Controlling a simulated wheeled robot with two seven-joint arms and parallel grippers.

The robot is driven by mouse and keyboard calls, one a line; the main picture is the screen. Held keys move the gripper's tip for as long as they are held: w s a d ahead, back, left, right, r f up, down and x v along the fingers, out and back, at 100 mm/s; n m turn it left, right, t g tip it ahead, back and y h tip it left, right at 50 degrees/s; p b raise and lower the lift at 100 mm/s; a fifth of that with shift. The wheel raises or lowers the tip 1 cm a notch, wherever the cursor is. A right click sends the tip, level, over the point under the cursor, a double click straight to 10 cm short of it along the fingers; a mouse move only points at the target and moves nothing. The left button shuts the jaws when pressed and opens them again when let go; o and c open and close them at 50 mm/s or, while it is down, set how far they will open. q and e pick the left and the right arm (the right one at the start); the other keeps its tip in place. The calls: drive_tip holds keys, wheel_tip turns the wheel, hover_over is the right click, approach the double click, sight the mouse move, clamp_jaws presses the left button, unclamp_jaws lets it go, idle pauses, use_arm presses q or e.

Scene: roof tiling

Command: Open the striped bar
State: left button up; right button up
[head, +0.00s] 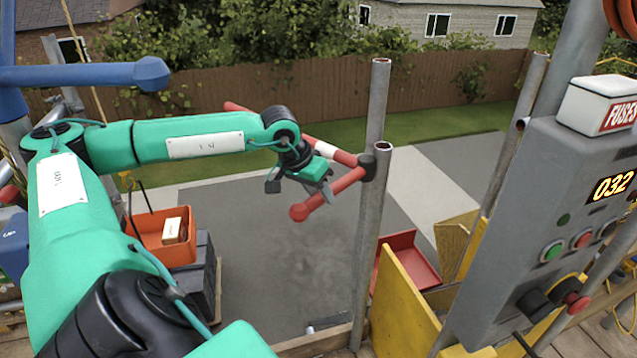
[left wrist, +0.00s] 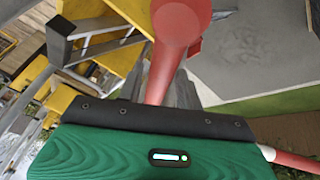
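The striped bar (head: 335,153) is red with a white band and slants from the metal post towards the upper left, partly hidden behind my left gripper. A second red arm (head: 340,187) with a round knob runs from the same dark joint (head: 367,167) towards the lower left. My left gripper (head: 328,190) is at this red arm, its grey fingertips overlapping it. In the left wrist view the knobbed red arm (left wrist: 178,50) rises in front of the gripper with grey finger parts beside it. Whether the fingers are closed on it is unclear. My right gripper is out of view.
Two metal posts (head: 370,240) stand by the joint. An orange crate (head: 150,228) is at left. Grey paving (head: 280,260) lies open beyond.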

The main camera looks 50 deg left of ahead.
use_arm(q)
drive_tip(key=shift+o, duration=0.9)
drive_tip(key=shift+r, duration=0.2)
drive_tip(key=b+v, duration=0.1)
drive_tip(key=v, duration=0.5)
drive_tip(key=shift+s, duration=0.1)
drive_tip(key=shift+s+a+r, duration=0.1)
drive_tip(key=shift+s+r, duration=0.1)
drive_tip(key=shift+r, duration=0.25)
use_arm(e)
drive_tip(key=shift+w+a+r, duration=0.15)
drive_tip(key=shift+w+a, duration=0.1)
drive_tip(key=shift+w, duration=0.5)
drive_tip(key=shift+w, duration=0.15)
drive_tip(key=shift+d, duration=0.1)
